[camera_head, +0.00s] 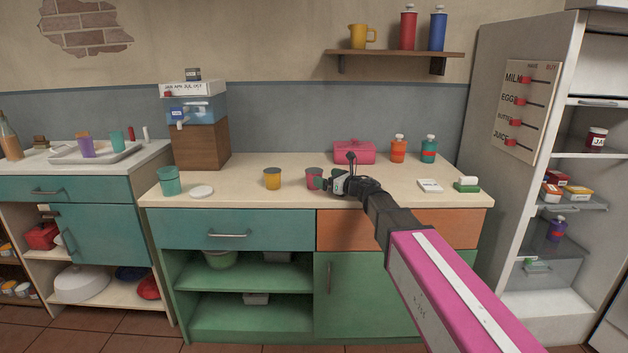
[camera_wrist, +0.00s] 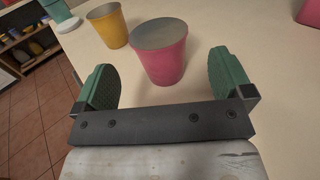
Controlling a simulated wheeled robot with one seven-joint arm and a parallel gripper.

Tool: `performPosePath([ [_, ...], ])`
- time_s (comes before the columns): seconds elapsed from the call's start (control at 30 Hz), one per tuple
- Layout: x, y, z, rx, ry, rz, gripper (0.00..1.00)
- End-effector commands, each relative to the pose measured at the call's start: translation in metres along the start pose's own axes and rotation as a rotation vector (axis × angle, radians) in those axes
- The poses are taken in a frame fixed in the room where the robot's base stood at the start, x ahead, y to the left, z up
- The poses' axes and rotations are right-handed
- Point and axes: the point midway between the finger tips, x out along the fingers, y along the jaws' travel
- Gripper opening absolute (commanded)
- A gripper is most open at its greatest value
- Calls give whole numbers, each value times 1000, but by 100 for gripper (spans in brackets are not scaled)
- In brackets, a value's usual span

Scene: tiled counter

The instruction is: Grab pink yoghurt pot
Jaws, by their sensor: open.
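The pink yoghurt pot (camera_wrist: 160,58) stands upright on the counter, with a grey top. In the wrist view it is just ahead of my gripper (camera_wrist: 164,85), roughly centred between the two green finger pads. The pads are wide apart and nothing is held. In the head view the pink pot (camera_head: 314,178) stands on the counter just left of my gripper (camera_head: 328,183), which hides part of its right side.
A yellow pot (camera_head: 272,180) stands left of the pink one. A teal cup (camera_head: 169,182) and a white lid (camera_head: 201,191) are farther left. A pink bread box (camera_head: 354,153) is behind my gripper.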

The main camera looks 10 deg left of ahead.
Motion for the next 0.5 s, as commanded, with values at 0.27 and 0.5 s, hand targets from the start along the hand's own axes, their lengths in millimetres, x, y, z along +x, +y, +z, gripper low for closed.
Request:
performPosePath([
  [0.27,22,0,1,0,0,1,98],
  [0.5,56,0,2,0,0,2,98],
])
